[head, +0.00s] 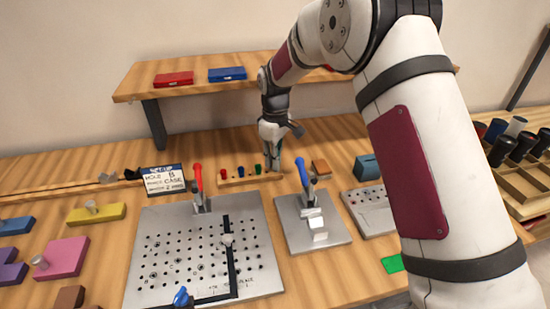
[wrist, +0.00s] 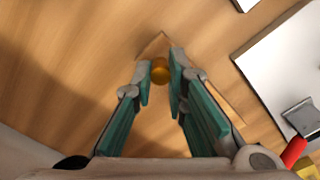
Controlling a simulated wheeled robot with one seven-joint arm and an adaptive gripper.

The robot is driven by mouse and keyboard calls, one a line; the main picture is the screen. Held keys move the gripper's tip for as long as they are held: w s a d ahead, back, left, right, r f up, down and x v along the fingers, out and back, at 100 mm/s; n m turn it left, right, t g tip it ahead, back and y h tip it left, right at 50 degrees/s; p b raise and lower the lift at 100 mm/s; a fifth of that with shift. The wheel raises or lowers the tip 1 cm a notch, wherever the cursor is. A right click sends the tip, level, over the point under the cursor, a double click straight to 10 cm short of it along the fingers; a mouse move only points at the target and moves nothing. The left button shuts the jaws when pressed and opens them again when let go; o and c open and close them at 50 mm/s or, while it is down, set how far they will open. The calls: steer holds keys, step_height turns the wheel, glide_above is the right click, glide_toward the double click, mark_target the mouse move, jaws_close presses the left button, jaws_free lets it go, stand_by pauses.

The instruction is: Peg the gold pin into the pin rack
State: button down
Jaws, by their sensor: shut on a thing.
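The wooden pin rack (head: 232,182) lies on the table behind the metal plates, with a red pin (head: 223,173), a blue pin (head: 241,171) and a green pin (head: 257,169) standing in it. My gripper (head: 271,168) points down at the rack's right end. In the wrist view my gripper (wrist: 160,76) is shut on the gold pin (wrist: 160,70), which sits between the fingertips. A wooden corner, apparently the rack's end (wrist: 162,42), shows just beyond it. The gold pin is hidden in the head view. I cannot tell whether its lower end is in a hole.
A perforated metal plate (head: 190,240) with a red-handled clamp (head: 198,180) is in front. A smaller plate with a blue-handled clamp (head: 304,178) stands to its right. A sign (head: 164,180) is left of the rack, a brown block (head: 320,167) right. A shelf (head: 205,85) is above, behind.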

steer(key=shift+f, duration=0.3)
steer(key=c, duration=1.5)
jaws_free()
